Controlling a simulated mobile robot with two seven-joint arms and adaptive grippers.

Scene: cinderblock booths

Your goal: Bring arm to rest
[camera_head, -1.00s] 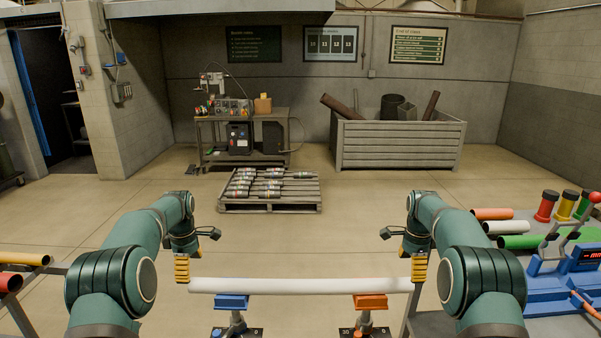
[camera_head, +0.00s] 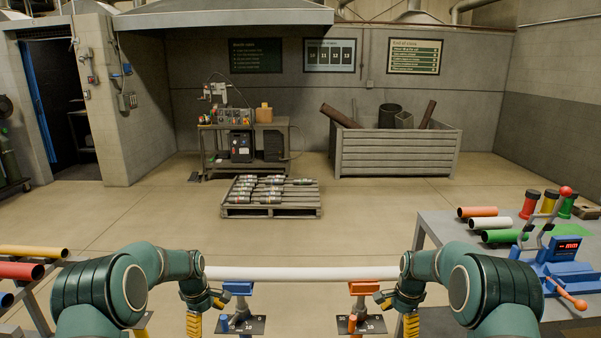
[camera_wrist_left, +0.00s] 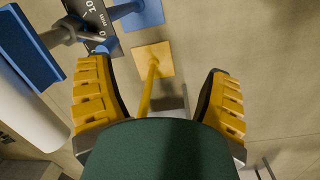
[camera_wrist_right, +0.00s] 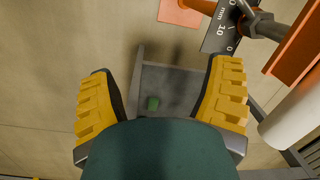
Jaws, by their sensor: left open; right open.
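A white tube (camera_head: 300,273) lies level across a blue support (camera_head: 238,287) and an orange support (camera_head: 364,287). My left gripper (camera_head: 194,325) is near the tube's left end, on the near side and lower in the picture. In the left wrist view its yellow fingers (camera_wrist_left: 155,85) are spread with nothing between them, and the tube (camera_wrist_left: 30,115) lies outside them. My right gripper (camera_head: 411,325) is likewise near the right end. Its fingers in the right wrist view (camera_wrist_right: 160,85) are apart and empty, with the tube (camera_wrist_right: 293,120) outside them. Both grippers are apart from the tube.
A table at the right carries coloured tubes (camera_head: 495,236) and a blue lever machine (camera_head: 560,255). A rack with yellow and red tubes (camera_head: 22,271) stands at the left. A pallet (camera_head: 270,211) sits beyond on open floor.

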